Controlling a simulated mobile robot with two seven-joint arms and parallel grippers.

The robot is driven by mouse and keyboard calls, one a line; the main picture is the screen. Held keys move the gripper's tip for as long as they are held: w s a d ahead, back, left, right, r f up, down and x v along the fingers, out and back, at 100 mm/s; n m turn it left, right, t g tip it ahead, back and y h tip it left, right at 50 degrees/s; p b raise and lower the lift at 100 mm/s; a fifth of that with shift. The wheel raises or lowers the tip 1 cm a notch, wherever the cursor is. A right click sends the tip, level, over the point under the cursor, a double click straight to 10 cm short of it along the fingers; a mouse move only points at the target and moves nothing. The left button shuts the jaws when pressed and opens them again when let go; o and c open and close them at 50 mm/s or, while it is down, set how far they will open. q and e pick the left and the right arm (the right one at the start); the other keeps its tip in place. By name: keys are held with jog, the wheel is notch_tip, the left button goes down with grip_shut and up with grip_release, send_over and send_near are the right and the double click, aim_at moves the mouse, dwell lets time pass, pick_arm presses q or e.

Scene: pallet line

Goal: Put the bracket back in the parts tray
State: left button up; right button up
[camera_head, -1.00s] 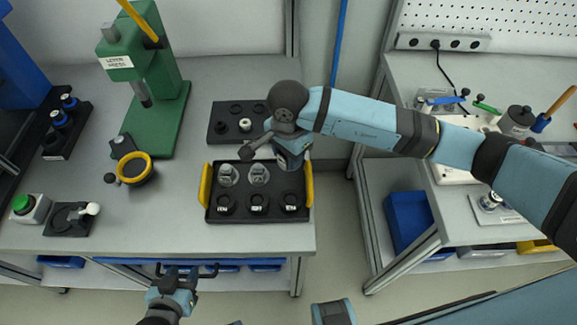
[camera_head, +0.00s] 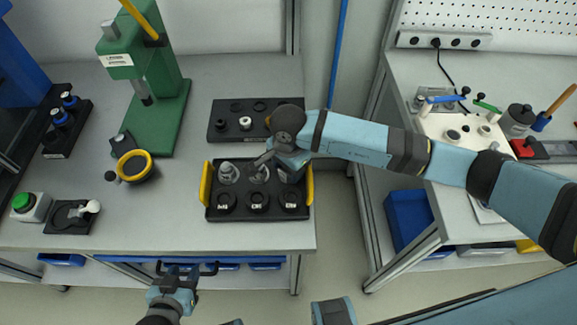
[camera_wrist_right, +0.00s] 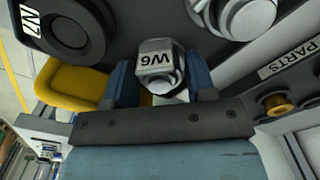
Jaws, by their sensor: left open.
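The parts tray (camera_head: 296,214) is black with yellow handles and stands on the left bench near its front right corner. Two grey metal parts (camera_head: 228,172) stand in its back row, and several black rings (camera_head: 257,201) lie in its front row. My right gripper (camera_head: 290,176) is low over the tray's back right place, which it hides. In the right wrist view, a grey metal bracket marked W6 (camera_wrist_right: 156,62) sits between the blue fingers of this gripper (camera_wrist_right: 162,88), which look closed on it. Whether its base touches the tray is hidden. My left gripper (camera_head: 187,268) is open and empty before the bench.
A dark tray with round holes (camera_head: 222,128) lies behind the parts tray. A green lever press (camera_head: 168,112) and a yellow-rimmed round holder (camera_head: 134,167) stand to the left. A gap separates the two benches.

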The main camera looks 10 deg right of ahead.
jog(key=shift+r, duration=0.55)
notch_tip(320, 180, up, 11)
jog(key=shift+r+b, duration=0.15)
jog(key=shift+b, duration=0.3)
jog(key=shift+s, duration=0.1)
